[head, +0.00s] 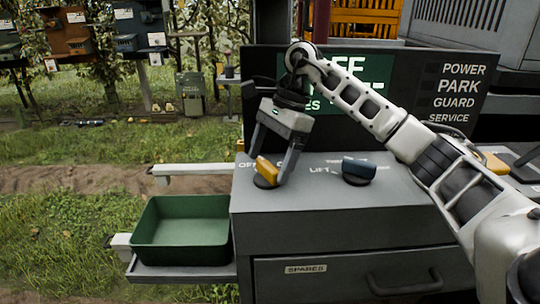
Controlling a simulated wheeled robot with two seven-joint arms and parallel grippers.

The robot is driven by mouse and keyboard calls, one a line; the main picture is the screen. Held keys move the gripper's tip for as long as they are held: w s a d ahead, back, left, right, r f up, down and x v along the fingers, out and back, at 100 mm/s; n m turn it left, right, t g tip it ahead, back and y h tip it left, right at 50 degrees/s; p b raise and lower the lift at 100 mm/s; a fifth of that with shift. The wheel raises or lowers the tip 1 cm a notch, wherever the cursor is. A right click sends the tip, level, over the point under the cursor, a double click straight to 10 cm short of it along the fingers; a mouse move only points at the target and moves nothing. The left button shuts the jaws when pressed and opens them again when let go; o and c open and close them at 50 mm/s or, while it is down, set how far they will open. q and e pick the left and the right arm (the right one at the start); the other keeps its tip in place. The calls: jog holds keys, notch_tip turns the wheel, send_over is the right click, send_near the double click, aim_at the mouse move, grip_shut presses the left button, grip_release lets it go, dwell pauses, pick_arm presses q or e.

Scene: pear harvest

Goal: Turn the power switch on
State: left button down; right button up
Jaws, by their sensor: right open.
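A yellow knob (266,170) on a dark round base sits on the grey console top (330,192) at its left end. Its handle slants from upper left to lower right. Partly covered white lettering behind it appears to read OFF and perhaps ON. My right gripper (268,167) reaches in from the right and points down over this knob. It is open, with one finger on each side of the knob; I cannot tell whether they touch it. My left gripper is out of view.
A dark blue knob (359,171) marked LIFT stands right of the yellow one. A dark board (459,90) behind lists POWER, PARK, GUARD and SERVICE. A green bin (181,231) sits on a side shelf at left. Below is a SPARES drawer (345,275) with a handle.

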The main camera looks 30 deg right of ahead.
jog(key=c, duration=1)
jog(key=m+t+b, duration=0.1)
jog(key=m+t, duration=0.1)
jog(key=m, duration=0.3)
jog(key=shift+s+m, duration=0.1)
jog(key=shift+m, duration=0.3)
jog(key=m+t+h, duration=0.1)
jog(key=m, duration=0.2)
jog(key=m+h+b, duration=0.1)
jog(key=m, duration=0.1)
jog(key=shift+s+a+m+t, duration=0.1)
jog(key=shift+m+t, duration=0.3)
jog(key=shift+r+m, duration=0.1)
jog(key=shift+m, duration=0.2)
jog(key=o, duration=1)
